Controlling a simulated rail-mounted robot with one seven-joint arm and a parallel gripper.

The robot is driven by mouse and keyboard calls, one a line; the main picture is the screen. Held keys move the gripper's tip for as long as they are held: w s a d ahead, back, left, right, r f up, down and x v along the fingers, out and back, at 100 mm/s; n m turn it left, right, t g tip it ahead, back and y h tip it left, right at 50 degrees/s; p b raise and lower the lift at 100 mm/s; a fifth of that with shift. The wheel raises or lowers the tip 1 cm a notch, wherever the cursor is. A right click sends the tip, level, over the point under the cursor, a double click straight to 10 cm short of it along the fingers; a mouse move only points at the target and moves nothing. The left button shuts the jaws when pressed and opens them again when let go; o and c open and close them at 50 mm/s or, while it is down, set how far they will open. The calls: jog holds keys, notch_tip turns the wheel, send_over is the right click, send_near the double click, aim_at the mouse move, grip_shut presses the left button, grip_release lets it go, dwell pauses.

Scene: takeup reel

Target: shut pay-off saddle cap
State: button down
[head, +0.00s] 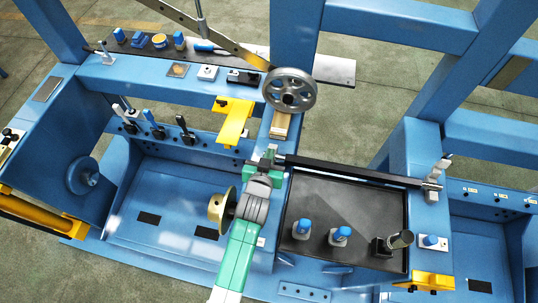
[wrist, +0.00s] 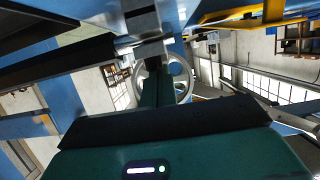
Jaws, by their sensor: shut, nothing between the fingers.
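A long black bar (head: 350,170) lies across the top of the frame, above a dark tray. Its left end is close to my gripper (head: 269,155), and its silver right end rests at a post. Small silver fittings (head: 441,165) stand up on that post. My gripper is shut and empty beside the bar's left end; I cannot tell whether it touches anything. In the wrist view the bar (wrist: 60,62) runs in from the left to a grey metal piece (wrist: 145,22). I cannot clearly pick out the saddle cap or how far it is open.
A grey handwheel (head: 289,90) stands just behind my gripper, with a yellow bracket (head: 234,120) to its left. A brass-coloured disc (head: 217,208) is beside my arm. The dark tray (head: 345,205) holds blue-topped items. A tool shelf is at the back left.

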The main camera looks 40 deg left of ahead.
jog(key=shift+f, duration=0.1)
jog(key=shift+s+d+f+b, duration=0.15)
jog(key=shift+f+b, duration=0.1)
jog(key=shift+f, duration=0.25)
jog(key=shift+s+f+b, duration=0.15)
jog(key=shift+f+b, duration=0.1)
jog(key=shift+f, duration=0.3)
jog(key=r+p, duration=0.1)
jog(key=r, duration=0.1)
jog(key=r+p, duration=0.3)
jog(key=r, duration=0.1)
jog(key=shift+s+d+p, duration=0.15)
jog(key=shift+s+p, duration=0.1)
jog(key=shift+p, duration=0.1)
jog(key=f+v, duration=0.1)
jog(key=v, duration=0.7)
jog(key=shift+s+d, duration=0.3)
jog(key=shift+s, duration=0.2)
